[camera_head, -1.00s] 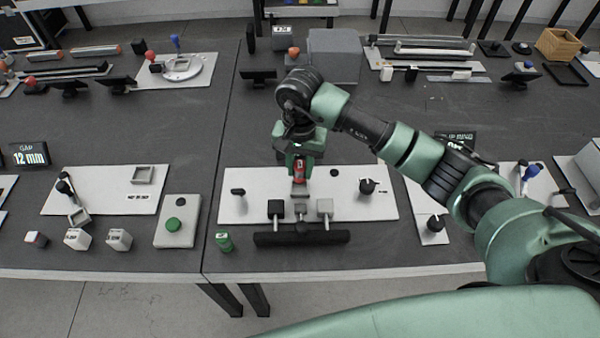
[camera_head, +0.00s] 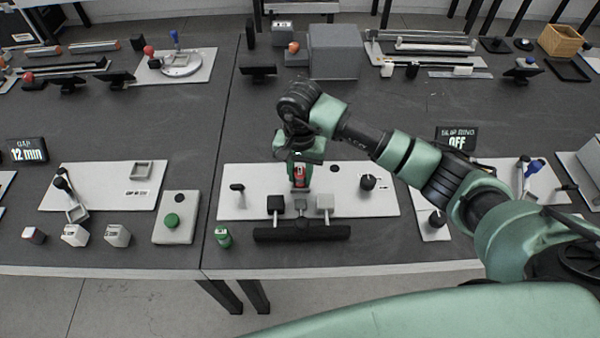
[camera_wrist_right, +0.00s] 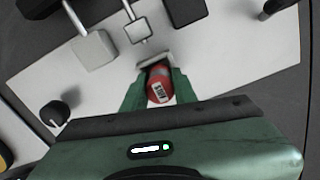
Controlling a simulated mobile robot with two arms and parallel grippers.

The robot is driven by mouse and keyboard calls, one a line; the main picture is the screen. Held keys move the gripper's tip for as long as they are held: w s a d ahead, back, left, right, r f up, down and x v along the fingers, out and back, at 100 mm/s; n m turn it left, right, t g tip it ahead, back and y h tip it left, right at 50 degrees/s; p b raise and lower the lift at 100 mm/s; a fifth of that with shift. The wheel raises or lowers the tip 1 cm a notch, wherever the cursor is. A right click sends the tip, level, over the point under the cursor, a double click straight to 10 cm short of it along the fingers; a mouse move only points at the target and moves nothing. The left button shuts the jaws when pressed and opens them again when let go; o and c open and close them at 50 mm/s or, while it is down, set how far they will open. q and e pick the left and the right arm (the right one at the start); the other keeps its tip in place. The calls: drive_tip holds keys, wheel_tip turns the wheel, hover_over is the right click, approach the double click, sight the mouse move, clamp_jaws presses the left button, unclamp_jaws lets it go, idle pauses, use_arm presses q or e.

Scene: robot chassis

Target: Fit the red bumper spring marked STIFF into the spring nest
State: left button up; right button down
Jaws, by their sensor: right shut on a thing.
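My right gripper (camera_head: 300,182) is shut on the red bumper spring (camera_head: 300,174), above the pale plate (camera_head: 345,205). In the right wrist view the red spring (camera_wrist_right: 159,90) shows a white label between the green fingers of the gripper (camera_wrist_right: 155,88); its print is too small to read. A small grey bracket (camera_wrist_right: 155,60), which looks like the spring nest, is just beyond the spring's end. I cannot tell whether the spring touches it or sits inside it. My left gripper is not in view.
A black bar (camera_head: 302,233) with several square-headed posts stands at the plate's front edge. A black knob (camera_head: 368,181) and a small lever (camera_head: 237,189) flank the gripper. A green cylinder (camera_head: 223,237) stands at the front left. A display (camera_head: 456,139) reads OFF.

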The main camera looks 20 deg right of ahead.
sight(300, 171)
drive_tip(key=c, duration=1.1)
unclamp_jaws()
drive_tip(key=shift+r, duration=0.1)
drive_tip(key=shift+r+p, duration=0.55)
drive_tip(key=shift+p, duration=0.15)
drive_tip(key=shift+w+r, duration=0.1)
drive_tip(key=shift+r, duration=0.3)
wheel_tip(300, 171, up, 11)
drive_tip(key=b, duration=0.2)
drive_tip(key=shift+r+b, duration=0.15)
drive_tip(key=shift+b, duration=0.2)
